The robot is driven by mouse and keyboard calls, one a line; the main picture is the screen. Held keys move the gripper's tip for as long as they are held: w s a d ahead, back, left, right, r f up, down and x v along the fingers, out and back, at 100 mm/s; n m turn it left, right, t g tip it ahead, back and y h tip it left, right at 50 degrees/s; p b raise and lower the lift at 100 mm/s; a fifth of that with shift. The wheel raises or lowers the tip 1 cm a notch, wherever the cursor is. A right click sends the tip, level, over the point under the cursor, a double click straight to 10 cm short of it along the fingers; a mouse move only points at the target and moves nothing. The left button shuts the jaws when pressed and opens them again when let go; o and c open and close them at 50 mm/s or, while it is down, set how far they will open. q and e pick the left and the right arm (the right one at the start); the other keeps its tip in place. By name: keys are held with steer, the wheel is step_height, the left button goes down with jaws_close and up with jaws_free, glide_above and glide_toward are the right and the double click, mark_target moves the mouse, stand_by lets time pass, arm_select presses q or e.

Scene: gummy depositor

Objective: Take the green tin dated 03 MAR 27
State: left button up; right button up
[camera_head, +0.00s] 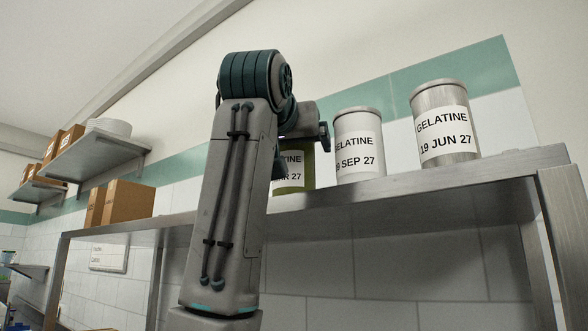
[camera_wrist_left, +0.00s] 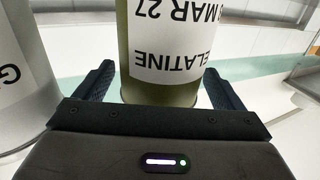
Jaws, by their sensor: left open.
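The green tin (camera_head: 309,172) stands on the steel shelf, partly hidden behind my left arm and gripper. Its white label shows the end of GELATINE and "AR 27" in the head view. In the left wrist view the green tin (camera_wrist_left: 165,55) appears upside down, with "MAR 27" readable and the day cut off. My left gripper (camera_head: 302,150) is open at the tin. In the wrist view its two fingers (camera_wrist_left: 158,75) lie on either side of the tin's body, with a visible gap at the sides. My right gripper is not in view.
Two grey gelatine tins stand to the right on the steel shelf (camera_head: 420,188): one ending 9 SEP 27 (camera_head: 359,165), one 19 JUN 27 (camera_head: 445,125). A grey tin (camera_wrist_left: 22,75) is close beside the left finger in the wrist view. Cardboard boxes (camera_head: 127,199) stand at left.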

arm_select(q)
steer(key=c, duration=1.4)
steer(key=shift+r, duration=0.1)
